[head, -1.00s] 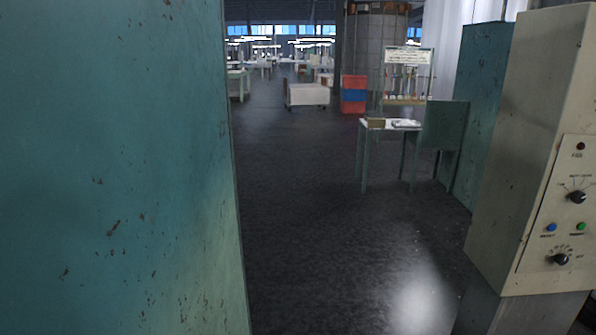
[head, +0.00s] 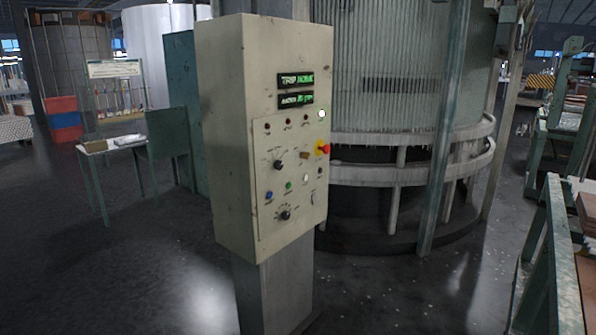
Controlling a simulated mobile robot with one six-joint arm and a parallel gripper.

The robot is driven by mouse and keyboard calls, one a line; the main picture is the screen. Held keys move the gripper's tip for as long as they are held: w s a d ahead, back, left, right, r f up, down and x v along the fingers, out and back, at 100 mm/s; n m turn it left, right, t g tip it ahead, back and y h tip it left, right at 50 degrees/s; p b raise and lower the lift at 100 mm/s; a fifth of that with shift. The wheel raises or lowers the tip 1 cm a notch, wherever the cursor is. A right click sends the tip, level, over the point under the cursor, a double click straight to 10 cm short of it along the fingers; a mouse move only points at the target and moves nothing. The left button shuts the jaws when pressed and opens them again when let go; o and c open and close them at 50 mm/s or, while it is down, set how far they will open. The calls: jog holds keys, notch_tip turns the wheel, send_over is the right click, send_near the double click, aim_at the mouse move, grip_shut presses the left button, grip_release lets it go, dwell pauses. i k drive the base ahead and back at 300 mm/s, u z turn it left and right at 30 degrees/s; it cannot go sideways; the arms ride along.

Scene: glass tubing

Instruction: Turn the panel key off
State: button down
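A beige control panel box (head: 227,135) stands on a grey pedestal (head: 272,295) in the middle of the head view. A small brass-coloured part (head: 304,155), which looks like the key, sits left of the red button. It is too small to tell which way it is turned. Two dark displays (head: 296,101) with green text are above the plate. My gripper is not in view.
A large round ribbed machine (head: 400,75) with a ring rail stands behind the panel. A small table (head: 110,146) is at left, and a green-framed rack (head: 543,255) at right. Dark floor (head: 130,270) is open left of the pedestal.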

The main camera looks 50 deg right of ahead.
aim_at(304, 155)
jog(key=u, duration=0.6)
jog(key=k, duration=0.1)
jog(key=z, duration=2.15)
jog(key=k, duration=0.85)
jog(key=u, duration=0.15)
jog(key=i, duration=0.85)
jog(key=z, duration=0.05)
